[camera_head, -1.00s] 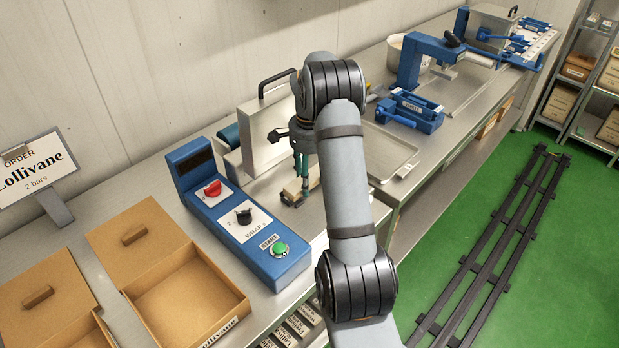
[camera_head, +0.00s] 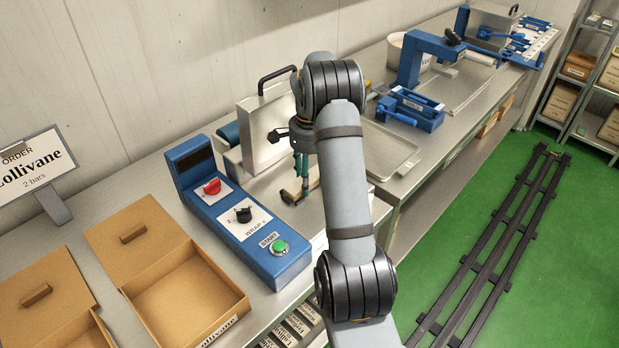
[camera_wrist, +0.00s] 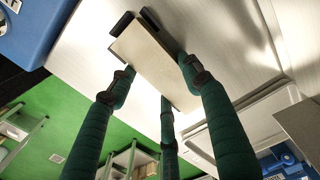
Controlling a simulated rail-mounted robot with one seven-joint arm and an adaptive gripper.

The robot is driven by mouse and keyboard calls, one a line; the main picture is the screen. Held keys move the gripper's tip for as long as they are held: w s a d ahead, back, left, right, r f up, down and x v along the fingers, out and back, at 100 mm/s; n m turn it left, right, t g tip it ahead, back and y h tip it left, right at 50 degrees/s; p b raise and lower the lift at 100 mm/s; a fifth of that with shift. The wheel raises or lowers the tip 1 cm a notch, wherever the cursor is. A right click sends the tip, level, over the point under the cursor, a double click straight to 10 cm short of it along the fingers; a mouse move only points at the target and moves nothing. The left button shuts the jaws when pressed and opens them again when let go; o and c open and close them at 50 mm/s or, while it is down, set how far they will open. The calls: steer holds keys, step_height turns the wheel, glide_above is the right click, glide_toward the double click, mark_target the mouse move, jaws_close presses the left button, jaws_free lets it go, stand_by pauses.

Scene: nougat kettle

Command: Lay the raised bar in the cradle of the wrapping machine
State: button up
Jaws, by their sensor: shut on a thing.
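My gripper (camera_head: 301,172) has green fingers and is shut on a pale, flat bar, low over the wrapping machine's steel top. In the wrist view the fingers (camera_wrist: 157,74) stand on both sides of the pale bar (camera_wrist: 150,48). Dark pieces, perhaps part of the cradle, show at the bar's far end; I cannot tell whether the bar touches them. The wrapping machine (camera_head: 222,200) has a blue panel with a red knob, a black knob and a green button. My arm hides part of the area around the bar.
A raised metal lid (camera_head: 268,138) stands behind the gripper. An open cardboard box (camera_head: 180,290) lies at front left. A shallow metal tray (camera_head: 405,165) and a blue mould (camera_head: 412,112) lie to the right. An order sign (camera_head: 35,165) stands at far left.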

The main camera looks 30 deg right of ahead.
stand_by(0.3)
steer(key=o, duration=1.4)
steer(key=shift+c, duration=0.2)
steer(key=shift+o, duration=0.9)
steer(key=shift+o, duration=1)
step_height(320, 180, up, 8)
steer(key=p, duration=0.6)
steer(key=shift+p, duration=0.3)
steer(key=shift+w, duration=0.15)
